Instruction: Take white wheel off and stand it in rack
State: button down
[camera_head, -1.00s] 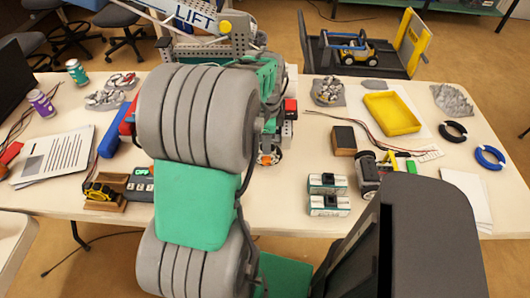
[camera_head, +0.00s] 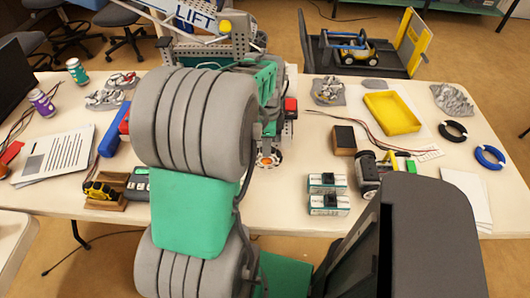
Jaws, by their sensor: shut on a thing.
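My thick grey and green arm fills the centre left, and my gripper is not visible; the arm may hide it. Behind the arm stands a robot with a green frame (camera_head: 268,82) and a raised beam marked LIFT. A small whitish wheel with orange parts (camera_head: 267,160) shows low beside the arm's right edge, partly covered. I cannot tell whether it is the white wheel or whether anything grips it. No rack can be made out for certain. A wooden holder (camera_head: 108,204) with a yellow and black item stands at the left front of the table.
Right of the arm are two small boxes (camera_head: 328,204), a dark block (camera_head: 344,140), a yellow tray (camera_head: 392,113), and black (camera_head: 453,131) and blue (camera_head: 489,157) rings. Papers (camera_head: 56,153) and a blue bar (camera_head: 112,135) lie left. Bare table shows between arm and boxes.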

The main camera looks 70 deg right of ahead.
jog(key=shift+s+a+p, duration=0.15)
jog(key=shift+s+a, duration=0.1)
jog(key=shift+a, duration=0.8)
jog(key=shift+s+a+p, duration=0.15)
jog(key=shift+s+a, duration=0.1)
jog(key=shift+a, duration=0.8)
jog(key=shift+r, duration=0.2)
jog(key=shift+r+p, duration=2.45)
jog(key=shift+r, duration=0.4)
